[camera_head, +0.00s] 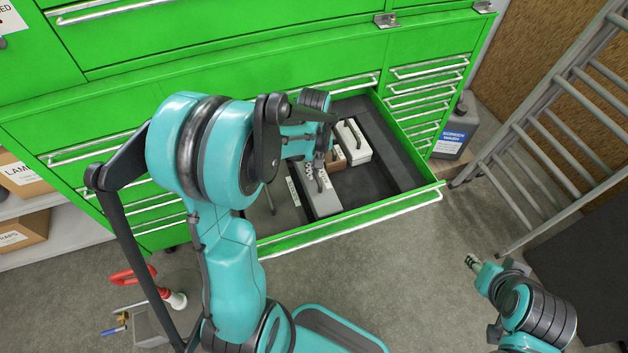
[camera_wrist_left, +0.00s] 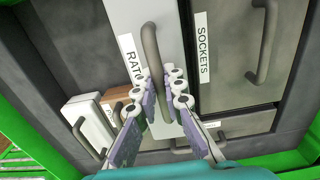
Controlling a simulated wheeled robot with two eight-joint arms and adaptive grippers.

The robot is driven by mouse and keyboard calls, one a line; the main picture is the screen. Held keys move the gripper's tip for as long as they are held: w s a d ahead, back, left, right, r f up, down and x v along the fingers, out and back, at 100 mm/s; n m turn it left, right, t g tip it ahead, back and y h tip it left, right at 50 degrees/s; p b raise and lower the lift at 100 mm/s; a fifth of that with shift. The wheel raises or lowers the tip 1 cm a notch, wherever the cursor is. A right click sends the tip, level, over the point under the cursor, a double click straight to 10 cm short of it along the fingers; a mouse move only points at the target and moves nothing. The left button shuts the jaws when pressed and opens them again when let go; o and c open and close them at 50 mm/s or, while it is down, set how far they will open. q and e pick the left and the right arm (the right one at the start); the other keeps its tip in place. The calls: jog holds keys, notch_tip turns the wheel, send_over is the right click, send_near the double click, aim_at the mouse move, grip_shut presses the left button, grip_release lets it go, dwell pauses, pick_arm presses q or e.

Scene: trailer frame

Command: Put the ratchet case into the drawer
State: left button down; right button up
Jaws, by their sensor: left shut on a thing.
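The ratchet case (camera_head: 323,201) is a light grey box with a label partly reading "RAT" and a dark bar handle. In the left wrist view the case (camera_wrist_left: 128,18) lies beside the dark case labelled SOCKETS (camera_wrist_left: 225,98). My left gripper (camera_wrist_left: 161,80) is shut on the ratchet case's handle; in the head view the gripper (camera_head: 318,158) is over the drawer, partly hidden by my arm. The case appears within the open green drawer (camera_head: 350,220); whether it rests on the floor is unclear. My right gripper (camera_head: 472,262) is outside the drawer, at lower right.
A white case (camera_head: 351,140) and a brown box (camera_head: 335,160) stand farther back in the drawer. The drawer's right part has bare dark floor. A red-handled object (camera_head: 150,288) is at lower left.

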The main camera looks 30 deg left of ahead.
aim_at(314, 180)
pick_arm(q)
jog(key=shift+f+b, duration=0.75)
jog(key=shift+f, duration=1.4)
jog(key=shift+f, duration=0.15)
jog(key=c, duration=1.6)
grip_release()
